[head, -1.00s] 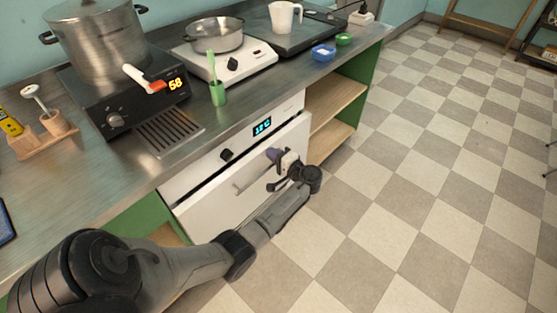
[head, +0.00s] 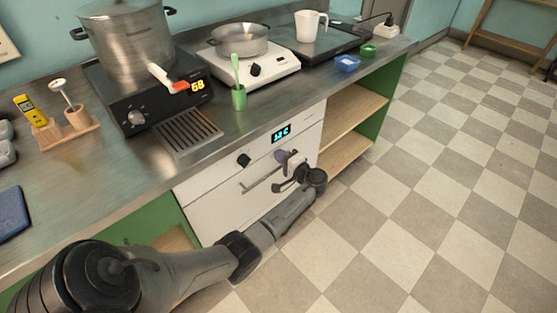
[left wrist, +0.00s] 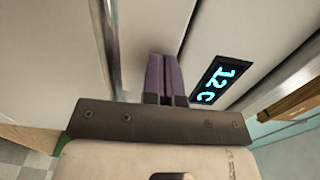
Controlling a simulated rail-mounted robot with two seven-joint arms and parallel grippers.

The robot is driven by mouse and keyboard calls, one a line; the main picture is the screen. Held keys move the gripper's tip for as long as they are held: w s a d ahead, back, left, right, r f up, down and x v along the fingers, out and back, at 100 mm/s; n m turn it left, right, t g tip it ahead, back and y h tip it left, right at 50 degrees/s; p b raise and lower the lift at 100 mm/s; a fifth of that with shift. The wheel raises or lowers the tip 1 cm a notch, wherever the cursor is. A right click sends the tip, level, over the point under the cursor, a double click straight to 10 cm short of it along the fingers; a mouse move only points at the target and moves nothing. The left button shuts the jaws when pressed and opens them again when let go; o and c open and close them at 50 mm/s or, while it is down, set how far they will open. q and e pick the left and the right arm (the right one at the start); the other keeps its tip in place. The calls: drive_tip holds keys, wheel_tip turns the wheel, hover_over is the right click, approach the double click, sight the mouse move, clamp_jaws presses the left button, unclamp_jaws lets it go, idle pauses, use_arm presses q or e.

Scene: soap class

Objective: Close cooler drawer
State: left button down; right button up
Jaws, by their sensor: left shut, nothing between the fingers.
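The white cooler drawer (head: 225,210) is built in under the counter, with a metal bar handle (head: 262,181) on its front. Its front looks about flush with the white control panel above, which carries a black knob and a lit display (head: 281,133). My left gripper (head: 281,156) is shut and empty at the upper right of the drawer front, right of the handle. In the left wrist view its purple fingers (left wrist: 164,66) are together and point at the white front, beside the display (left wrist: 220,82) reading 12 C. I cannot tell whether the fingertips touch it.
Open wooden shelves (head: 350,110) stand right of the cooler. The checkered floor (head: 440,200) on the right is clear.

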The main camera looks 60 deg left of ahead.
use_arm(q)
drive_tip(key=shift+s+a, duration=0.1)
drive_tip(key=shift+a, duration=0.05)
drive_tip(key=w+d+p, duration=0.3)
drive_tip(key=d, duration=1.1)
